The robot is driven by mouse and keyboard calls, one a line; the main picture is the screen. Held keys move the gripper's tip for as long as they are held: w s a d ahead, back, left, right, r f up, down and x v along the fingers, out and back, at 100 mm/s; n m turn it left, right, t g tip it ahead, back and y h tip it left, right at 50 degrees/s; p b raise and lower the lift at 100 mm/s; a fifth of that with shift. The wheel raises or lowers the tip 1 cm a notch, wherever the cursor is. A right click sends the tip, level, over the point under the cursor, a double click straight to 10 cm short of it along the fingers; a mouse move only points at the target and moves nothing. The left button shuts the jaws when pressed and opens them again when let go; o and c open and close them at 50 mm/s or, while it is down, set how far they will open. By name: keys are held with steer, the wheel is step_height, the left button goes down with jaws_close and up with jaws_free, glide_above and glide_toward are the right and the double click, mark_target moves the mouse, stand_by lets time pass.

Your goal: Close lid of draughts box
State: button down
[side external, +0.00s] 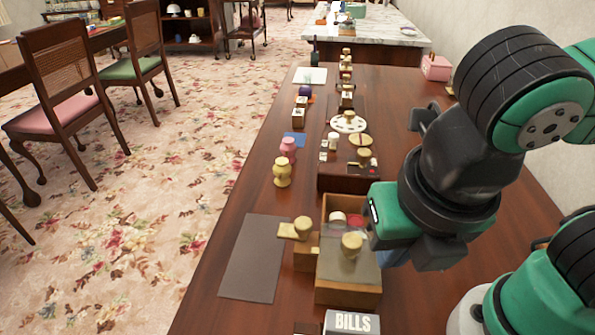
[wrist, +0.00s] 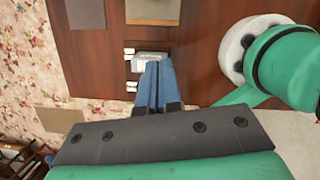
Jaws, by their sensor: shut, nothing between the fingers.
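The draughts box (side external: 361,298) is an open-topped wooden box on the dark table in the side view. White and red round pieces show inside its far part. A grey lid panel (side external: 364,268) with a pale round knob (side external: 352,243) covers its near part. Part of the box shows at the top edge of the wrist view (wrist: 152,12). My gripper (side external: 398,258) is to the right of the box, its blue fingers mostly hidden behind my green hand. In the wrist view the fingers (wrist: 158,72) are shut together and empty, apart from the box.
A small wooden block with knobs (side external: 304,255) stands against the box's left side, with a grey mat (side external: 252,260) beyond. A "BILLS" holder (side external: 351,322) is in front. Pink (side external: 288,148) and yellow (side external: 282,173) knobbed pieces and a dark box (side external: 346,180) stand behind.

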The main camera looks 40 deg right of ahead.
mark_target(354, 226)
steer(key=shift+n, duration=0.3)
steer(key=x, duration=0.9)
steer(key=shift+f, duration=0.35)
steer(key=w, duration=0.1)
steer(key=w+d, duration=0.1)
steer(key=shift+w+d+f, duration=0.1)
steer(key=shift+w+d, duration=0.4)
steer(key=shift+w, duration=0.25)
steer(key=shift+w+d, duration=0.3)
steer(key=shift+d, duration=0.05)
steer(key=w+d, duration=0.5)
steer(key=shift+w+d, duration=0.2)
